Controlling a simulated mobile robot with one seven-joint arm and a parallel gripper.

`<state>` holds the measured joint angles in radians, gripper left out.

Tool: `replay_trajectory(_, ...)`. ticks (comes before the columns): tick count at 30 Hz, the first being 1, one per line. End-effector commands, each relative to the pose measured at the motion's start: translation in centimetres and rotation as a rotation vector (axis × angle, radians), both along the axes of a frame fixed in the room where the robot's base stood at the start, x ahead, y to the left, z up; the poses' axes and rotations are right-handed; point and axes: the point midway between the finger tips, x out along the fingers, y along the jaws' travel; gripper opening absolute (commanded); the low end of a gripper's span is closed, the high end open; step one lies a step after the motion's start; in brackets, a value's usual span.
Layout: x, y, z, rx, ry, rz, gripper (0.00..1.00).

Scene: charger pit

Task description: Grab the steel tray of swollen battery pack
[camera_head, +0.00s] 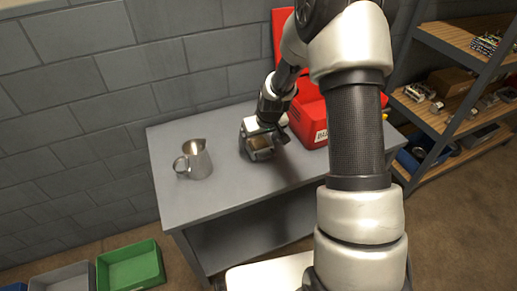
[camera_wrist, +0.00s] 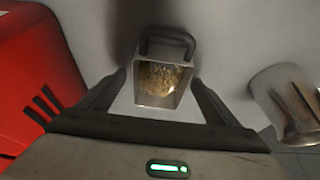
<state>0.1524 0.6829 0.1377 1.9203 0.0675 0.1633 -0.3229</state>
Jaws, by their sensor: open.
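The steel tray (camera_wrist: 140,92) is a small open metal box with a dark loop handle at its far end in the wrist view. A lumpy yellow-brown thing (camera_wrist: 162,77), apparently the swollen battery pack, lies inside it. In the camera_head view the tray (camera_head: 260,155) sits on the grey table, partly hidden by my gripper (camera_head: 264,134). My gripper is open, with its fingers (camera_wrist: 160,80) on either side of the tray in the wrist view. I cannot tell whether the fingers touch its walls.
A metal jug (camera_head: 197,160) stands on the table (camera_head: 215,198) to the left. A red case (camera_head: 309,118) stands close on the right. Shelves (camera_head: 446,124) with parts are at far right. Green (camera_head: 130,268) and grey (camera_head: 62,280) bins are on the floor at left.

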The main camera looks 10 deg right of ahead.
Motion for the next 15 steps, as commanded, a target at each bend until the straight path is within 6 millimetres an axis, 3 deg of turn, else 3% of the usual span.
replay_trajectory(10,0.33,0.09,-0.69,0.000,-0.001,0.000,0.83)
replay_trajectory(15,0.32,0.08,-0.70,0.000,-0.001,0.000,0.54)
